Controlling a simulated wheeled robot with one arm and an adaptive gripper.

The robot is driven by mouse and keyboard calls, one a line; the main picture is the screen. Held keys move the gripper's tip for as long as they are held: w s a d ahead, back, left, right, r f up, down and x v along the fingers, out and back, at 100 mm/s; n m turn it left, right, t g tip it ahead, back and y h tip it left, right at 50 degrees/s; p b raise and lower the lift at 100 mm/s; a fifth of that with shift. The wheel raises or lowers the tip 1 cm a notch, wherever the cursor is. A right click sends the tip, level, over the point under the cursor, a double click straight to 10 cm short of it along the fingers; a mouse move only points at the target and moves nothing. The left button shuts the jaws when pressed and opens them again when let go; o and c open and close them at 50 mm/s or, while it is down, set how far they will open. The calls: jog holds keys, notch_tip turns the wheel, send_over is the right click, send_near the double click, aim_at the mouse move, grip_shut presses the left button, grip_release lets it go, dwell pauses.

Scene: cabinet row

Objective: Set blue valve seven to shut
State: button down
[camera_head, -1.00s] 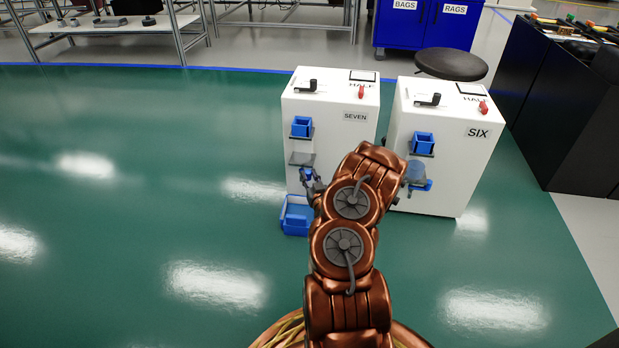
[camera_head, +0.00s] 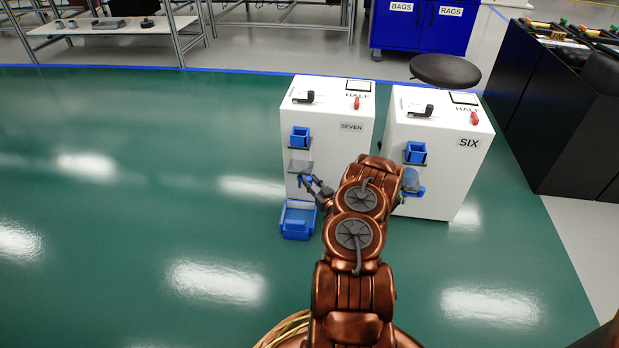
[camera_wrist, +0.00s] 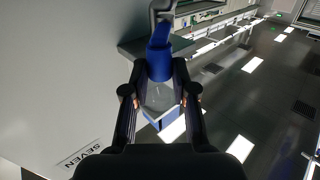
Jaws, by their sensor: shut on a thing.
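The white cabinet labelled SEVEN (camera_head: 351,127) stands ahead of me. Its blue valve handle (camera_wrist: 159,63) sits between my fingertips in the wrist view, with a grey fitting behind it. My gripper (camera_wrist: 160,82) is shut on this handle. In the head view my gripper (camera_head: 311,184) is at the cabinet's front, below a grey ledge (camera_head: 300,167) and above a blue bin (camera_head: 298,222). The handle is small there and partly hidden by the fingers, so its exact angle is unclear. A display on the cabinet top (camera_head: 358,86) has the word HALF beside it.
Cabinet SIX (camera_head: 468,142) stands close on the right, with its own blue fittings partly behind my arm. A blue box (camera_head: 300,136) is on SEVEN's front above the ledge. A round stool (camera_head: 445,69) is behind. Green floor at left is clear.

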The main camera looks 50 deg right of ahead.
jog(key=shift+d+n+t+y+p, duration=0.15)
jog(key=shift+d+n+y+p, duration=0.35)
jog(key=shift+n+y+p, duration=0.35)
jog(key=shift+d+n+t+y+p, duration=0.15)
jog(key=shift+d+n+y+p, duration=0.35)
jog(key=shift+y+p, duration=0.5)
jog(key=shift+d+n+y, duration=0.25)
jog(key=shift+n+y, duration=0.2)
jog(key=shift+y, duration=0.3)
jog(key=shift+d+n+y, duration=0.2)
jog(key=shift+n+y, duration=0.2)
jog(key=shift+y, duration=0.3)
jog(key=shift+w+d+n+y, duration=0.15)
jog(key=shift+d+n+y, duration=0.15)
jog(key=shift+y, duration=0.2)
jog(key=c, duration=0.9)
grip_release()
jog(key=shift+a, duration=0.1)
jog(key=shift+r, duration=0.1)
jog(key=shift+r, duration=4.9)
